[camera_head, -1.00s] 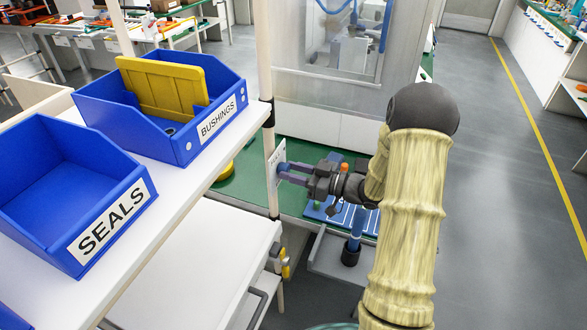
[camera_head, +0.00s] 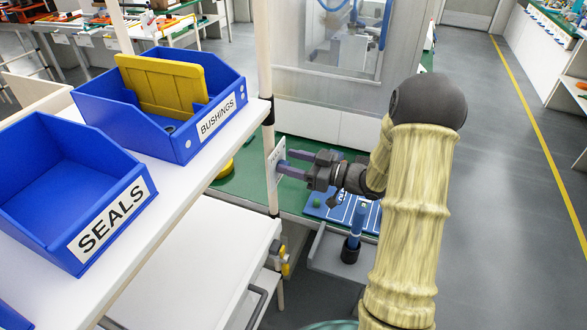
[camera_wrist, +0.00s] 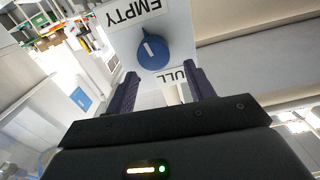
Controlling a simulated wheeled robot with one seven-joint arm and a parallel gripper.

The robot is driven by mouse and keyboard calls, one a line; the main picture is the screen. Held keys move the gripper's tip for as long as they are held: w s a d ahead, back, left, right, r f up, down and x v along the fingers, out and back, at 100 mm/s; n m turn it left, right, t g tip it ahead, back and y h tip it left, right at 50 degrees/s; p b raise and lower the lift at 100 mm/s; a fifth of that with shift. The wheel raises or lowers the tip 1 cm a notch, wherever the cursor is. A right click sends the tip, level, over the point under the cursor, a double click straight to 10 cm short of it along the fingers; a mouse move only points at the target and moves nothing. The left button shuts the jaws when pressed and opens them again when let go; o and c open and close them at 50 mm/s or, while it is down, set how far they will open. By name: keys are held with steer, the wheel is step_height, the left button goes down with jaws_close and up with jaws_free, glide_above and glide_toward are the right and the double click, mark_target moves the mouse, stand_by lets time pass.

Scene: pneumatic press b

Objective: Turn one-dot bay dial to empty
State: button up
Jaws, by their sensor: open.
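The blue round dial (camera_wrist: 153,52) is on a white plate (camera_wrist: 180,30) in the wrist view. The plate carries an upside-down EMPTY label above the dial and a partly hidden FULL label below it. The dial's narrow tip and white mark point up in the picture, toward EMPTY. My gripper (camera_wrist: 163,82) is open and empty, its two fingers apart from the dial, on either side below it. In the head view my gripper (camera_head: 297,162) faces the plate (camera_head: 275,163) on the shelf post, and the dial is hard to make out there.
A white shelf (camera_head: 180,205) with blue SEALS (camera_head: 70,185) and BUSHINGS (camera_head: 190,148) bins stands left of my gripper. A green bench top (camera_head: 245,180) and a blue board (camera_head: 345,212) lie below. A press enclosure (camera_head: 320,95) stands behind. The floor at right is clear.

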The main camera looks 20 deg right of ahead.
step_height(320, 180, up, 7)
steer(key=shift+r, duration=0.15)
stand_by(0.4)
